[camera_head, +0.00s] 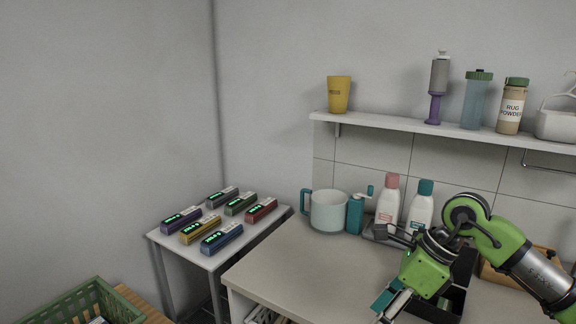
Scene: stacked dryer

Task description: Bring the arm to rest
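My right arm comes in from the right over the counter, and its green and silver wrist (428,272) hangs above the counter's right part. My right gripper (388,304) points down and to the left near the bottom edge of the view. A teal piece shows at its end; I cannot tell whether that is part of the gripper or something in it. Its fingertips are partly cut off, so open or shut is unclear. My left arm and gripper are not in view.
A dark box (455,298) lies beneath the wrist. A side table (222,256) holds several colored devices. A green basket (95,305) is lower left. The counter's left part is clear.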

